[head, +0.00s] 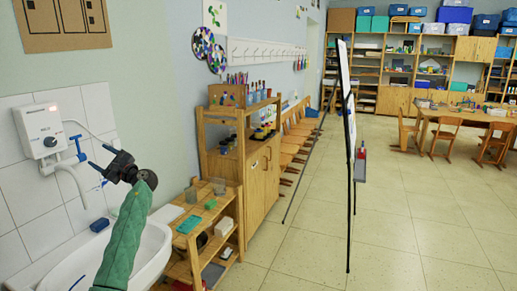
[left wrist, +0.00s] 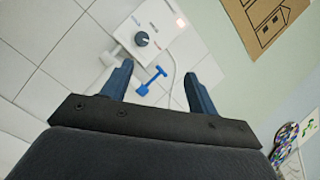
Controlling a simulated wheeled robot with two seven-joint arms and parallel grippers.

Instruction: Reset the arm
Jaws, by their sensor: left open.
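My left arm, in a green sleeve, reaches up over the sink in the head view. Its dark gripper (head: 99,160) is in front of the tiled wall, just right of the white water heater (head: 41,129). In the left wrist view the two blue-grey fingers (left wrist: 157,72) stand apart with nothing held between them. Beyond them the heater (left wrist: 150,30) shows with its dark knob, and its blue tap handle (left wrist: 151,80) appears between the fingers. I cannot tell whether a finger touches the tap. My right gripper is not in view.
A white sink (head: 150,250) lies below the gripper, with a dark blue item (head: 100,225) on its rim. A low wooden shelf (head: 228,205) and a cabinet (head: 262,180) stand to the right. An easel (head: 349,150) stands mid-room.

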